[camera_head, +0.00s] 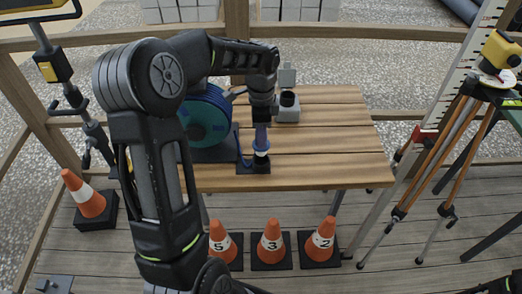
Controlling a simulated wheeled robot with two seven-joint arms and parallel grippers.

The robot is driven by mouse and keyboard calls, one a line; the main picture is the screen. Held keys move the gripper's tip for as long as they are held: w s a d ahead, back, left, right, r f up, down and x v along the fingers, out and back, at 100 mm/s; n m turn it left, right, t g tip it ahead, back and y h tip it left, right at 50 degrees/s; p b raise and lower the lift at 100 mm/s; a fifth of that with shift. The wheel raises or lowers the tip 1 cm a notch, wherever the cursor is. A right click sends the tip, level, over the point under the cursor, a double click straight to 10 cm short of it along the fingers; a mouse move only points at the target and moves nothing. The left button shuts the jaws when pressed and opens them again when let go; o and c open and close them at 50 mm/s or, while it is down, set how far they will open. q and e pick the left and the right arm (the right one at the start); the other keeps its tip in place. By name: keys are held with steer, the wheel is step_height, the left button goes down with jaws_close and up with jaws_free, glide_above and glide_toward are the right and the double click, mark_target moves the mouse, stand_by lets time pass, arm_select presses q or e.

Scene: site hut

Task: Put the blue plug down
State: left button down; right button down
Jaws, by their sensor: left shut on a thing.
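My left gripper (262,116) reaches over the wooden table (325,145) and points down, shut on the blue plug (261,139). The plug is upright, with a pale ring low on it, just above or touching a small dark base (254,168) near the table's front edge. I cannot tell whether it touches. A thin blue cable hangs beside the plug on its left. A blue cable reel (207,116) with a teal hub stands left of the gripper, partly hidden by my arm. My right gripper does not show.
A grey box (288,107) stands just right of the gripper. The table's right half is clear. Orange numbered cones (271,243) stand on the floor in front, another cone (86,196) at the left. A tripod with a yellow instrument (500,50) stands at the right.

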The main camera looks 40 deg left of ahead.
mark_target(260, 152)
arm_select(q)
steer(key=shift+f, duration=1.05)
step_height(260, 152, down, 3)
steer(key=shift+f+p, duration=0.2)
steer(key=shift+p, duration=0.25)
steer(key=shift+f, duration=0.15)
steer(key=shift+f+b, duration=0.35)
steer(key=c, duration=1.1)
jaws_free()
steer(key=shift+r, duration=0.1)
steer(key=shift+o, duration=0.2)
steer(key=shift+r, duration=0.1)
